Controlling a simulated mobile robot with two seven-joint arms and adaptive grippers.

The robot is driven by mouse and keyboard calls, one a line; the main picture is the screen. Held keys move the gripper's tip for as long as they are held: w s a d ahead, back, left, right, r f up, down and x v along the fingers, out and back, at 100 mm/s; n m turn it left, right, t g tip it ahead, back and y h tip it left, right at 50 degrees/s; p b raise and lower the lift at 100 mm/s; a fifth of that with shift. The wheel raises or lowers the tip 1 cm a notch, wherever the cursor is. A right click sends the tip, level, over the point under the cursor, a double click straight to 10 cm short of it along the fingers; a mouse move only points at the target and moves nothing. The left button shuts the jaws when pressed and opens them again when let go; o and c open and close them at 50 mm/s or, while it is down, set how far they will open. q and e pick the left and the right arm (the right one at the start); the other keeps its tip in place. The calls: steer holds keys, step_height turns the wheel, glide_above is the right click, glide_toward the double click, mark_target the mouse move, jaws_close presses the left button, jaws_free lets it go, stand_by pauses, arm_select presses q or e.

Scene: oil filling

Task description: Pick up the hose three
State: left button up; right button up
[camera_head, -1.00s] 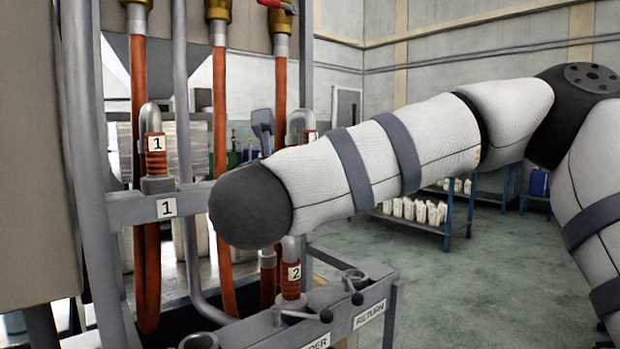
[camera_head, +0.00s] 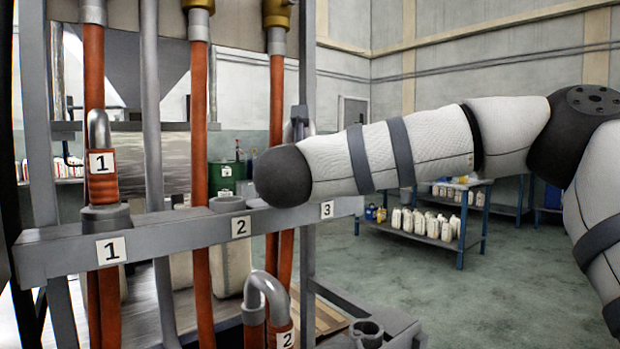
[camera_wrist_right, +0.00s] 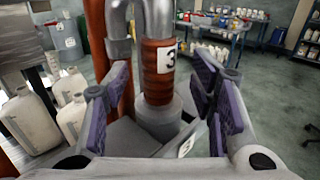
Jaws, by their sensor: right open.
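Hose three (camera_wrist_right: 158,70) is an orange-red sleeve with a white "3" label and a bent grey metal pipe on top. In the right wrist view it stands upright in a grey round socket (camera_wrist_right: 158,118). My right gripper (camera_wrist_right: 161,88) is open, with one purple-padded finger on each side of the hose. Gaps show between the pads and the sleeve. My left gripper is in neither view.
Hose one (camera_head: 102,175) stands in its socket on the grey rack bar (camera_head: 180,236). The "2" socket (camera_head: 227,204) looks empty; hose two (camera_head: 270,310) is lower, near the front. White jugs (camera_wrist_right: 30,118) stand left of the gripper. Open floor lies right.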

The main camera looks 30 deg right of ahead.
mark_target(313, 129)
steer(key=x, duration=0.3)
steer(key=shift+w+d, duration=0.2)
steer(key=shift+w, duration=0.1)
jaws_close()
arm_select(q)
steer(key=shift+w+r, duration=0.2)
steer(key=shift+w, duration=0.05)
arm_select(e)
steer(key=shift+r, duration=0.15)
steer(key=r, duration=0.1)
steer(key=r+p, duration=0.1)
steer(key=r, duration=0.1)
steer(key=s+r+p, duration=0.1)
steer(key=r, duration=0.1)
steer(key=shift+a+r, duration=0.2)
steer(key=shift+a, duration=0.05)
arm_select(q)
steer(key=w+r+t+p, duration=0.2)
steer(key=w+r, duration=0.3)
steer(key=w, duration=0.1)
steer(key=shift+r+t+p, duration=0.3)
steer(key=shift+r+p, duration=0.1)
arm_select(e)
steer(key=s+a+r, duration=0.7)
steer(key=s+a, duration=0.1)
steer(key=s, duration=0.2)
steer(key=shift+r, duration=0.3)
